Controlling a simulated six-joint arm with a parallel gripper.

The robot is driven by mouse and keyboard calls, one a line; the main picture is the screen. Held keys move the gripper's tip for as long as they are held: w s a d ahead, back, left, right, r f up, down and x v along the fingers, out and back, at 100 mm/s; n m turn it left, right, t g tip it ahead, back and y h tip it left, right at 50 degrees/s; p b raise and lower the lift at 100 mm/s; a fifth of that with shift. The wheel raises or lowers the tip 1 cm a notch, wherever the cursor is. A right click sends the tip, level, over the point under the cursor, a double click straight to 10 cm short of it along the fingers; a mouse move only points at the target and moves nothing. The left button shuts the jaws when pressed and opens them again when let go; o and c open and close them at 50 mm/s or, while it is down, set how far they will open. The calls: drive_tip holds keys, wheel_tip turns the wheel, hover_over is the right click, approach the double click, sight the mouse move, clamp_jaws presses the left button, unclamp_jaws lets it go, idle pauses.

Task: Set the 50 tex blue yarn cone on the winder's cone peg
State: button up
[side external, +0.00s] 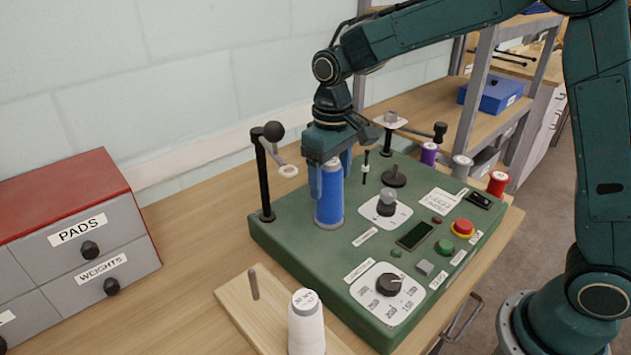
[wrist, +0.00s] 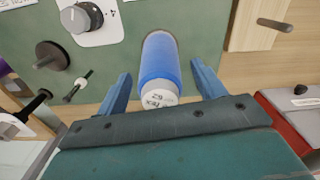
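The blue yarn cone (side external: 329,196) stands upright at the left part of the green winder panel (side external: 285,255). In the wrist view the cone (wrist: 160,70) shows its pale, lettered top and a dark ring around its base. Any peg under or inside it is hidden. My gripper (side external: 330,176) is above the cone, with its blue fingers down on either side. In the wrist view my gripper (wrist: 161,72) is open, with a visible gap between each finger and the cone.
A wooden board (side external: 242,304) with a bare peg (side external: 254,283) and a white cone (side external: 306,325) lies in front. A black post with a ball-topped guide (side external: 268,165) stands close left of my gripper. Knobs, buttons and small spools lie to the right. A drawer cabinet (side external: 75,225) stands left.

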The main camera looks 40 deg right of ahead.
drive_tip(key=shift+r, duration=0.1)
wheel_tip(320, 180, up, 14)
drive_tip(key=shift+f, duration=0.2)
idle(0.6)
drive_tip(key=shift+s, duration=0.1)
drive_tip(key=s+d+r+t, duration=0.1)
drive_tip(key=s+d+t, duration=0.15)
drive_tip(key=s, duration=0.45)
drive_tip(key=s+d+r+t, duration=0.1)
drive_tip(key=s+d, duration=0.2)
drive_tip(key=s, duration=0.3)
drive_tip(key=s+d+f+t, duration=0.1)
drive_tip(key=s+f, duration=0.2)
drive_tip(key=s, duration=0.3)
drive_tip(key=s+d+f+m+t, duration=0.1)
drive_tip(key=s+f, duration=0.2)
drive_tip(key=s, duration=0.3)
drive_tip(key=shift+d, duration=0.25)
